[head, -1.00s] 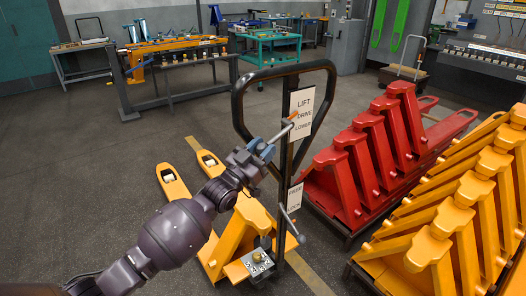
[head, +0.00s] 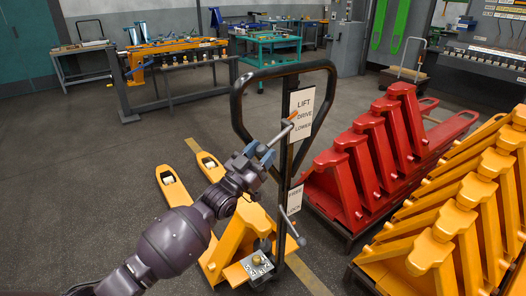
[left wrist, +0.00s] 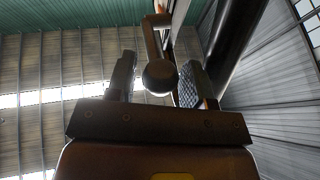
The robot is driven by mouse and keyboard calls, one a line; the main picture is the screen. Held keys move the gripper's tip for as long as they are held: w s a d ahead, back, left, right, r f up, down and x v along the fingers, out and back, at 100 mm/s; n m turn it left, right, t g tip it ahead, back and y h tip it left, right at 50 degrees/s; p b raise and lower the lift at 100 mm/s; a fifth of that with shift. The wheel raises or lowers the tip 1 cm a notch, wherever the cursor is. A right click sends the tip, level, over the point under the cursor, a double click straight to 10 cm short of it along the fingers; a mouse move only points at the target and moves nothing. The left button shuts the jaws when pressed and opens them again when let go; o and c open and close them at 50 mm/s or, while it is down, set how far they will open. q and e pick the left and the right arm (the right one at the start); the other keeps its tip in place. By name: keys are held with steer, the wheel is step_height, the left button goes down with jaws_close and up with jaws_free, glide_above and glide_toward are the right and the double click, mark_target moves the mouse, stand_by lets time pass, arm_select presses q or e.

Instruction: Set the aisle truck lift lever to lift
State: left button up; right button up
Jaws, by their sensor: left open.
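The aisle truck (head: 232,240) is a yellow pallet truck with a black loop handle (head: 238,105). A white label (head: 304,108) on its post reads LIFT, DRIVE, LOWER from top to bottom. The lift lever (head: 281,134) is a grey rod by the label, with an orange pointer near DRIVE. My left gripper (head: 259,152) is open at the lever's lower-left end. In the left wrist view, the lever's round knob (left wrist: 160,78) sits between the open fingers, with a visible gap to the left finger; contact with the right finger is unclear. My right gripper is out of view.
A second lever (head: 291,227) stands lower on the post by a label with FREE on top. Red pallet trucks (head: 352,165) and yellow ones (head: 440,240) stand close on the right. Workbenches line the back. The floor to the left is open.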

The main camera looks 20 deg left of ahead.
arm_select(q)
steer(key=v, duration=1)
steer(key=shift+f, duration=0.15)
steer(key=s+a+f+n+g+y, duration=0.15)
steer(key=s+f+g+y, duration=0.5)
steer(key=s+f, duration=0.7)
steer(key=s+a+f+n+g+y, duration=0.1)
steer(key=s+f, duration=0.4)
steer(key=s, duration=0.3)
steer(key=s+a+f+n+g+y, duration=0.1)
steer(key=s+f+n+g+y, duration=0.1)
steer(key=s+f, duration=0.4)
steer(key=shift+s+f, duration=0.2)
steer(key=shift+s, duration=0.8)
